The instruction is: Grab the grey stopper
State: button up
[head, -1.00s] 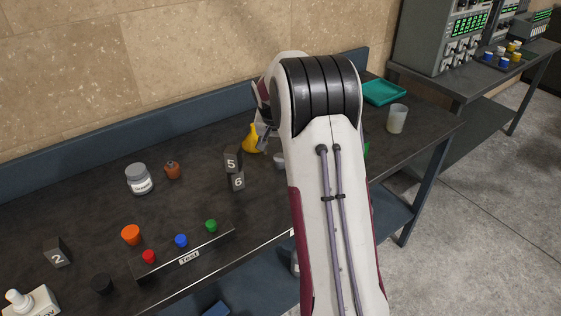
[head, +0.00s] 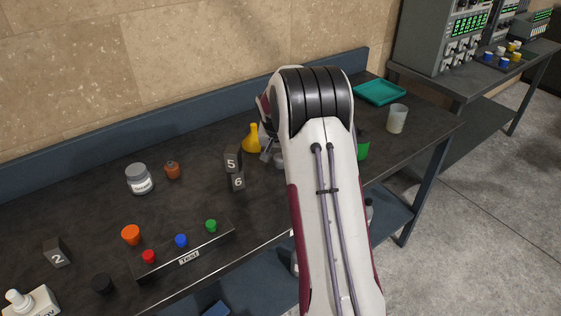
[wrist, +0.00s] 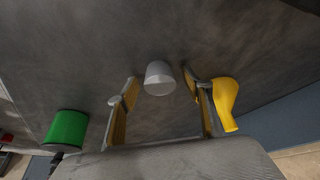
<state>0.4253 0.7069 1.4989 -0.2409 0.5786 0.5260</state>
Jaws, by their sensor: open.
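The grey stopper (wrist: 160,78) stands on the dark bench in the wrist view, between and just beyond my two fingertips. In the head view the stopper (head: 280,161) is mostly hidden behind my arm, with only a grey edge showing. My gripper (wrist: 160,88) is open and empty, its fingers on either side of the stopper's line, with no contact that I can make out. In the head view a small part of my gripper (head: 268,153) shows left of my arm, near the yellow flask.
A yellow flask (wrist: 226,100) is close beside my right finger in the wrist view. A green container (wrist: 67,128) stands to the left. In the head view, number blocks (head: 233,162), a button panel (head: 190,258) and a clear beaker (head: 397,118) are on the bench (head: 90,215).

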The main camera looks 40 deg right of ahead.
aim_at(280, 157)
dwell(0.5)
jog(key=c, duration=1.2)
jog(key=shift+r, duration=4.95)
